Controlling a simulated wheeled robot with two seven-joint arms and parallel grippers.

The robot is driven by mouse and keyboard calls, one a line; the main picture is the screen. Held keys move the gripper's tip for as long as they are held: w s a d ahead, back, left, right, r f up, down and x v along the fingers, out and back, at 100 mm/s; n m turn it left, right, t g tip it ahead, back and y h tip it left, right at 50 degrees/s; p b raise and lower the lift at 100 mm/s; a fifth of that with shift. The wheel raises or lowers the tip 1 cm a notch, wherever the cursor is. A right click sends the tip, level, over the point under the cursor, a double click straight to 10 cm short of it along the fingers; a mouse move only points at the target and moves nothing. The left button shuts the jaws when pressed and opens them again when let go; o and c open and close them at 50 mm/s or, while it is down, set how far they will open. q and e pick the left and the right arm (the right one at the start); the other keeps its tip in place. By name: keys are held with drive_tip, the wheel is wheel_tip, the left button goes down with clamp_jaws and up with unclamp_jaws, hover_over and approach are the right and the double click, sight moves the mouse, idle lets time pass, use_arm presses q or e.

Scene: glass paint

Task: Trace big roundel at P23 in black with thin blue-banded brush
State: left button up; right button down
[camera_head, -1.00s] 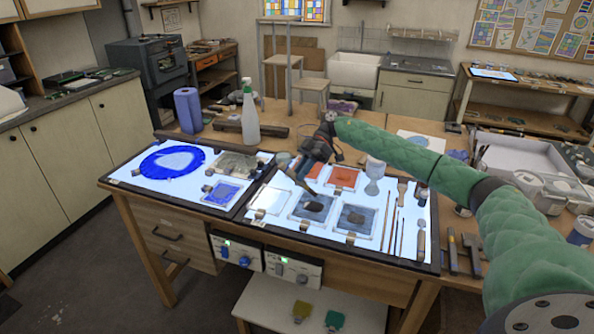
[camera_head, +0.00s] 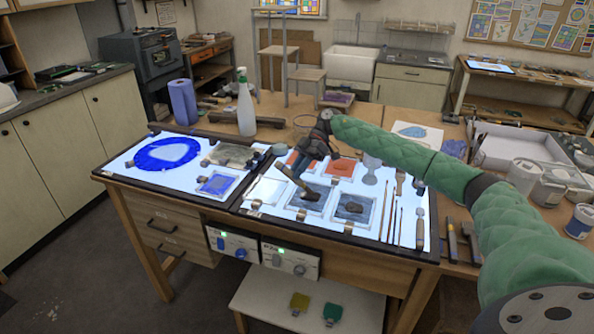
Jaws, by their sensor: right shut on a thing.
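My right gripper (camera_head: 308,172) reaches in from the right over the light table and points down. It is shut on a slim tan tool, apparently a brush (camera_head: 288,176), which slants over the glass panes. Its band colour and its tip are too small to make out, and I cannot tell whether it touches glass. Below it lies a square pane with a dark patch (camera_head: 309,204); a similar pane (camera_head: 352,209) lies to its right. A large blue ring-shaped piece (camera_head: 151,163) lies on the left panel. No P23 label is readable. My left gripper is not in view.
Several thin brushes (camera_head: 395,222) lie upright in the picture on the right panel. A spray bottle (camera_head: 245,106) and a blue roll (camera_head: 183,102) stand at the back left. A white tray (camera_head: 517,149) is at the right.

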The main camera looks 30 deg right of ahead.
drive_tip(key=shift+f+p, duration=0.1)
drive_tip(key=shift+p, duration=0.2)
drive_tip(key=shift+f, duration=0.35)
idle(0.7)
drive_tip(key=shift+f+p, duration=0.1)
drive_tip(key=shift+p, duration=0.2)
idle(0.9)
drive_tip(key=shift+r+p, duration=0.85)
drive_tip(key=shift+r, duration=0.3)
drive_tip(key=shift+r+p, duration=1.55)
drive_tip(key=shift+r, duration=0.45)
